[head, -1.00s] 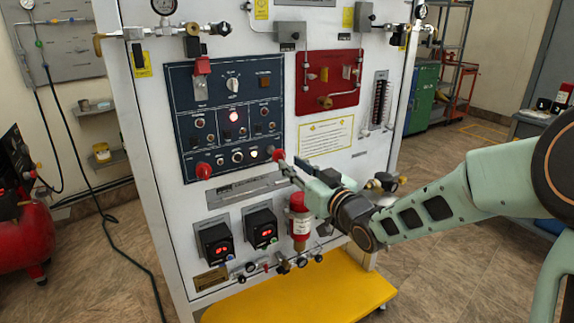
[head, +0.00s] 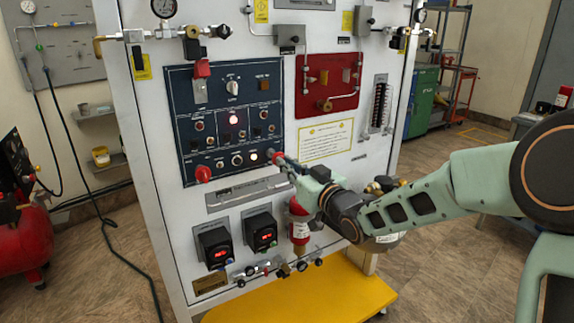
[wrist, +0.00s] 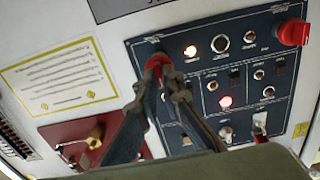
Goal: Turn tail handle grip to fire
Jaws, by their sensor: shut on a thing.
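A red knob (head: 278,157) sits at the lower right corner of the dark blue control panel (head: 207,137). My gripper (head: 287,163) is at this knob with its fingers shut on it. In the wrist view, the fingertips (wrist: 162,78) lie on both sides of the red knob (wrist: 157,62), which is partly hidden between them. A second red knob (head: 203,173) is at the panel's lower left corner, and it also shows in the wrist view (wrist: 293,32). No label reading "fire" is legible, and the knob's turn angle is unclear.
Lamps on the panel are lit, including a red one (head: 233,119). A red plate with fittings (head: 328,84) and a yellow-bordered notice (head: 326,139) are right of the panel. Two black boxes with red displays (head: 216,245) and a red cylinder (head: 299,226) are below. A yellow platform (head: 300,303) juts out.

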